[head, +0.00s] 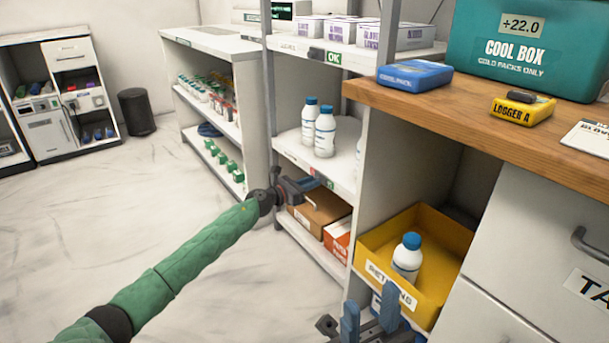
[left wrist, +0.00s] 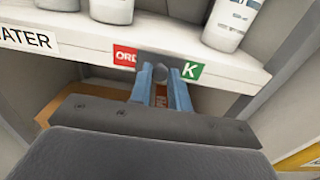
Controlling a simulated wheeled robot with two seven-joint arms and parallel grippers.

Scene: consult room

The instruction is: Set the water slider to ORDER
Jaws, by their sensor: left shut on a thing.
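The water slider's dark round knob (left wrist: 161,73) is on the front edge of a white shelf in the left wrist view. A "WATER" label (left wrist: 27,38) is to its left. A red label reading "ORD" (left wrist: 125,57) is just left of the knob, and a green label ending in "K" (left wrist: 188,70) is just right of it. The fingers partly cover both. My left gripper (head: 312,183) is at this shelf edge, its blue fingers shut on the knob. My right gripper (head: 370,316) is at the bottom of the head view, its blue fingers apart and empty.
White bottles with blue caps (head: 325,131) stand on the shelf above the slider. Cartons (head: 319,211) fill the shelf below. A yellow bin (head: 448,240) holding one bottle is near my right gripper. A wooden counter (head: 470,108) juts out at right.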

